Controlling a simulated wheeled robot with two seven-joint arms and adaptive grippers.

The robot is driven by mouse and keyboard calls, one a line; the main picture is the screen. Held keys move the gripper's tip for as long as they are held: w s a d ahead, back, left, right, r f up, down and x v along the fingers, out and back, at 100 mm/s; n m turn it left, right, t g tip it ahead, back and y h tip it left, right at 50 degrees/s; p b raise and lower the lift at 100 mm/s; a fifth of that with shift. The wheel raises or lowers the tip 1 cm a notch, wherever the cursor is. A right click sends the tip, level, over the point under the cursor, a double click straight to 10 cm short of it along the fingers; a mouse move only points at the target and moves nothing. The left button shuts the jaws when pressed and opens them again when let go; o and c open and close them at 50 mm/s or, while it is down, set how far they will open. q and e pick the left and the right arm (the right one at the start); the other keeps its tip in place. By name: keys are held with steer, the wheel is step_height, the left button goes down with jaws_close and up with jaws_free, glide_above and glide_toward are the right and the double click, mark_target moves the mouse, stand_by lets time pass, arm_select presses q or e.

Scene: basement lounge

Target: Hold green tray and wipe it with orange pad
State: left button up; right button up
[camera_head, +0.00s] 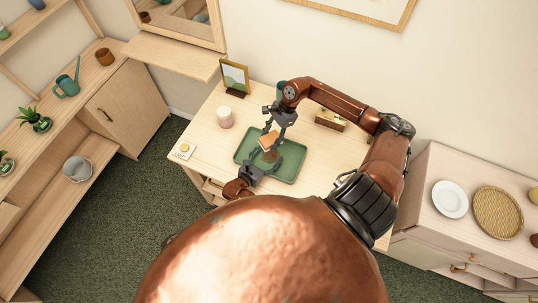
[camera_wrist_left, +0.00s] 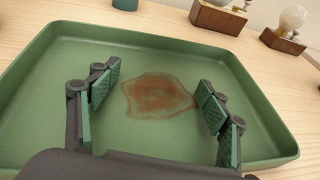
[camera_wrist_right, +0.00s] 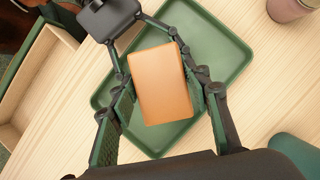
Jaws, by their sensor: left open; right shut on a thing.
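The green tray (camera_head: 290,171) lies flat on the wooden desk, and a reddish-brown stain (camera_wrist_left: 158,94) marks its floor in the left wrist view. My left gripper (camera_head: 262,163) is at the tray's near side; its fingers are spread and empty, with the stain showing between them in its wrist view. My right gripper (camera_head: 274,128) is shut on the orange pad (camera_wrist_right: 161,85), which is held over the tray. In the head view the pad (camera_head: 269,141) is just beyond the left gripper; I cannot tell whether it touches the tray.
A pink cup (camera_head: 225,117) and a picture frame (camera_head: 233,78) stand left and behind the tray. A wooden block with a bulb (camera_head: 330,120) is to the right. A small card (camera_head: 184,149) lies at the desk's left edge. A teal cup (camera_head: 281,86) stands behind.

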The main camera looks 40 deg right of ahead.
arm_select(q)
jaws_close()
stand_by(0.7)
steer(key=c, duration=1.7)
jaws_free()
steer(key=shift+c, duration=0.2)
steer(key=o, duration=1.5)
steer(key=shift+c, duration=0.2)
